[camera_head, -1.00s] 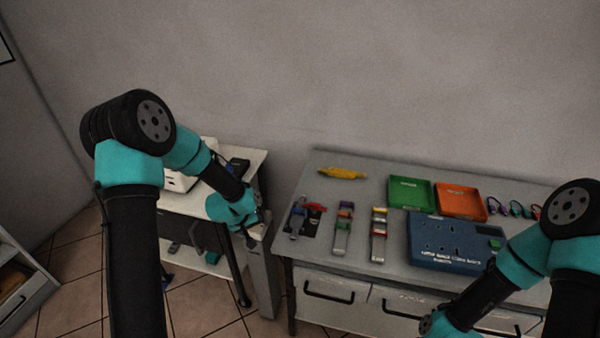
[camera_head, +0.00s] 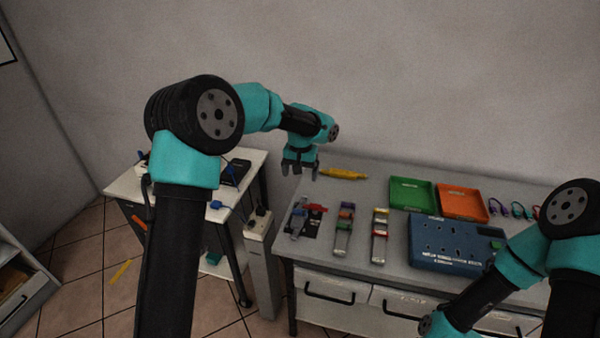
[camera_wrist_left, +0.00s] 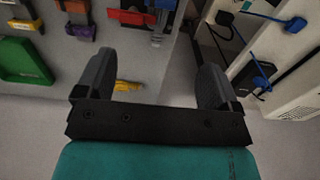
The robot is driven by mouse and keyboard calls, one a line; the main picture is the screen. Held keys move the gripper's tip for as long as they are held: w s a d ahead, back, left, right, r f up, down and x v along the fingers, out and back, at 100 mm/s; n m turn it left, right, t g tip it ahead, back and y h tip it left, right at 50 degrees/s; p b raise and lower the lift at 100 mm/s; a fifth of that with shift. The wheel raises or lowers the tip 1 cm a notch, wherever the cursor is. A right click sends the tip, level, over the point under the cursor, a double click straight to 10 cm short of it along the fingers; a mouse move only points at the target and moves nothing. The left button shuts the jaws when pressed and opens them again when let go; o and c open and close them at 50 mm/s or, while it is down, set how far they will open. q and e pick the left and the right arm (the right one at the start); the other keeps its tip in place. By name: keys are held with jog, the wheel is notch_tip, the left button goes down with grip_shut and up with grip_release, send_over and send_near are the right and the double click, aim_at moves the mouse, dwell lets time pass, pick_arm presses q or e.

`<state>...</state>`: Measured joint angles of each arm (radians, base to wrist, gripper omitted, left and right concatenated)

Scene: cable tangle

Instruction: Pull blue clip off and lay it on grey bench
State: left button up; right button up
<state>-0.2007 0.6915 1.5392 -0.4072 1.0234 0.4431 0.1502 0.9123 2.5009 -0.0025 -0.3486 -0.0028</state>
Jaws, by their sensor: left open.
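Small blue pieces that look like clips show on the white stand: one at its front edge (camera_head: 216,204), another farther back (camera_head: 229,168). In the left wrist view, one blue piece (camera_wrist_left: 295,24) sits with a blue cable and another (camera_wrist_left: 260,82) lies by a black box. I cannot tell which is the task's clip. The grey bench (camera_head: 370,185) stands to the right. My left gripper (camera_head: 300,172) is open and empty, above the bench's back left corner. In its wrist view, nothing is between its fingers (camera_wrist_left: 157,75). My right gripper is hidden or out of frame.
The bench holds a yellow piece (camera_head: 343,173), a green tray (camera_head: 411,193), an orange tray (camera_head: 461,201), a blue socket panel (camera_head: 450,243) and several small coloured holders. A grey post with a socket (camera_head: 258,222) stands between stand and bench. Bare bench shows between the items.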

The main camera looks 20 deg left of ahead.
aim_at(300, 210)
pick_arm(q)
notch_tip(300, 210, down, 18)
jog(key=shift+r, duration=0.25)
dwell(0.7)
jog(key=shift+c, duration=0.3)
jog(key=c, duration=1)
jog(key=shift+r, duration=0.35)
jog(key=shift+r, duration=2.1)
